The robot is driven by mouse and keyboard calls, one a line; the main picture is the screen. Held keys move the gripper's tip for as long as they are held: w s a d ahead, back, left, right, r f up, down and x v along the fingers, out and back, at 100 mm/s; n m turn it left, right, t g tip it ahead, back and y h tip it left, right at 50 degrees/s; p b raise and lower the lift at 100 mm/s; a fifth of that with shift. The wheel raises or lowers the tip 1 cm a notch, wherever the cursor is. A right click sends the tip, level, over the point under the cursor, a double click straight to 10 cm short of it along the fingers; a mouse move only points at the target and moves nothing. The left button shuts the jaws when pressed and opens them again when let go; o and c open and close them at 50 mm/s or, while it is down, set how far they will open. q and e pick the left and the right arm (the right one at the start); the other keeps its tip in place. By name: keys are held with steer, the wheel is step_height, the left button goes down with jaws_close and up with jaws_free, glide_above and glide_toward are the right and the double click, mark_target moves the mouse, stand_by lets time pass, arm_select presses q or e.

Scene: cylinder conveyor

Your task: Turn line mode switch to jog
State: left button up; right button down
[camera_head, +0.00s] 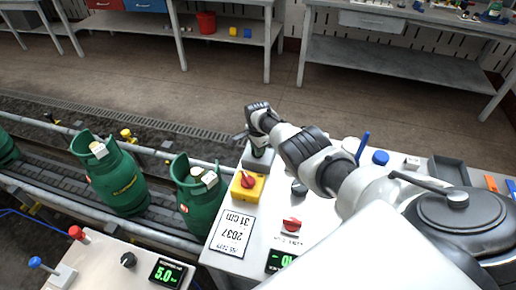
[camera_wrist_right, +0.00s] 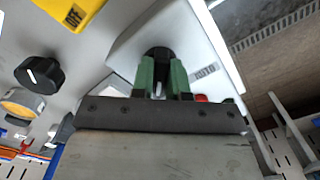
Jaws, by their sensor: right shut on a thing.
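The line mode switch shows best in the right wrist view as a black knob (camera_wrist_right: 160,57) on a pale grey box (camera_wrist_right: 205,45). A small printed label is on the box beside the knob; I cannot read it surely. My right gripper (camera_wrist_right: 163,75) is shut on the knob, its green fingers on either side of it. In the head view my right gripper (camera_head: 259,147) points down at the grey box (camera_head: 256,161) at the back of the white panel. It hides most of the knob, so the knob's pointing direction is unclear. My left gripper is not in view.
A yellow box with a red rotary switch (camera_head: 247,185) stands close in front of the grey box. A black knob (camera_head: 299,187) and a red knob (camera_head: 291,224) are on the panel (camera_head: 262,222). Green cylinders (camera_head: 122,187) stand on the conveyor at left.

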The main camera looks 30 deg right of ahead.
steer(key=shift+w+r, duration=0.1)
steer(key=shift+r, duration=0.05)
stand_by(0.3)
steer(key=c, duration=1.1)
jaws_free()
steer(key=shift+r+p, duration=0.4)
steer(key=shift+p, duration=0.05)
step_height(320, 180, up, 5)
steer(key=p, duration=0.3)
steer(key=shift+d+f, duration=0.1)
steer(key=shift+f, duration=0.05)
step_height(320, 180, up, 4)
steer(key=shift+f, duration=0.15)
steer(key=shift+r+p, duration=0.3)
steer(key=shift+r, duration=0.45)
steer(key=shift+f, duration=0.1)
